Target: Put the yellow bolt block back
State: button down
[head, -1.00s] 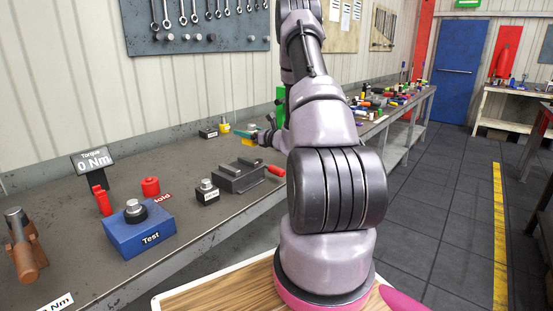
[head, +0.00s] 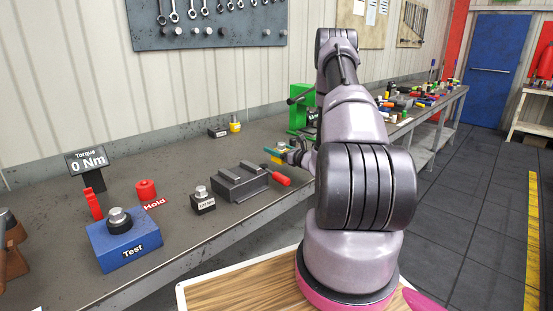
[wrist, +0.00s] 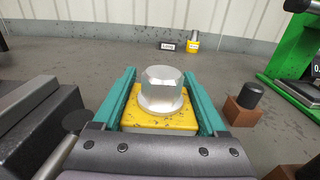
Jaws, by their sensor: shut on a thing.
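My gripper (wrist: 158,74) is shut on a yellow block (wrist: 160,121) with a large silver hex bolt head on top. Its teal fingers lie along the block's two sides, and the block looks upright. In the head view my gripper (head: 279,153) is over the bench, right of the grey vise-like fixture, and the held block is mostly hidden there. Another yellow block with a bolt (head: 235,122) stands at the back of the bench beside a small dark labelled block (head: 218,131). These also show in the wrist view, the yellow one (wrist: 193,43) and the dark one (wrist: 167,46).
The grey fixture (head: 240,182) with a red handle lies left of my gripper. A green stand (head: 301,108) is behind right. Bench behind the fixture is clear.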

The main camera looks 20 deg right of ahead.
jog(key=shift+f, duration=1.9)
jog(key=shift+f, duration=0.2)
grip_release()
